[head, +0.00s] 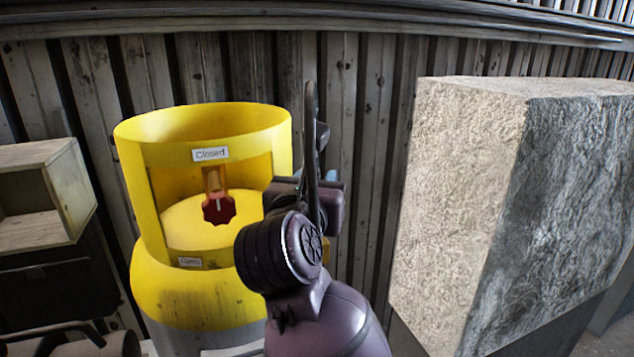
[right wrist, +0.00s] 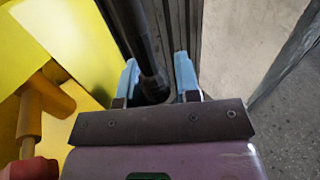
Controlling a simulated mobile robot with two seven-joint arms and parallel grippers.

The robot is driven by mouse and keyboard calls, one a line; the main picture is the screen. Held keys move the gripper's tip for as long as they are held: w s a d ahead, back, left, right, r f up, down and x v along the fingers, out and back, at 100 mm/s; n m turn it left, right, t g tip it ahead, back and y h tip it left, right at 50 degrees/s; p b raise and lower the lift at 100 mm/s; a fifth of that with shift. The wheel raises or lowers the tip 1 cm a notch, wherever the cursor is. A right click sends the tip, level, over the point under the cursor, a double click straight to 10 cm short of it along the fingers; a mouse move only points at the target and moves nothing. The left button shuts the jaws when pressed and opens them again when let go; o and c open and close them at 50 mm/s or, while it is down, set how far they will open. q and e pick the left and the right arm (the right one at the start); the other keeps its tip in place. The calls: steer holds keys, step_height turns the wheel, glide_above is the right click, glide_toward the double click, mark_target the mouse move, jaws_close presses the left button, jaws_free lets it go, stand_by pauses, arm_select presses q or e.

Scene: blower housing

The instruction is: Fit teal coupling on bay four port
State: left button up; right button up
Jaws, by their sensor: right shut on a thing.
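My right gripper (head: 318,182) is in front of the wall, just right of the yellow cylinder's collar, seen mostly from behind. In the right wrist view its two pale blue fingers (right wrist: 158,82) are shut on a dark hose end (right wrist: 152,82), which sits between them. The dark hose (head: 311,125) rises from the gripper in a narrow loop. No clearly teal coupling shows; the gripped end looks dark and is partly hidden by the gripper. I cannot make out a port marked bay four. My left gripper is not in view.
The yellow cylinder (head: 205,290) has an open collar with a red knob (head: 219,208) and labels "Closed" (head: 210,154) and "Open" (head: 190,262). A large stone block (head: 455,190) stands right. A wooden box (head: 75,190) is left. Corrugated wall (head: 365,130) lies behind.

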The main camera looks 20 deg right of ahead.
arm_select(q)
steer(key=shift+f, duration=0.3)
arm_select(e)
steer(key=shift+f, duration=0.4)
steer(key=o, duration=1.1)
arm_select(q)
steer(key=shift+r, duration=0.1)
arm_select(e)
steer(key=shift+r, duration=0.1)
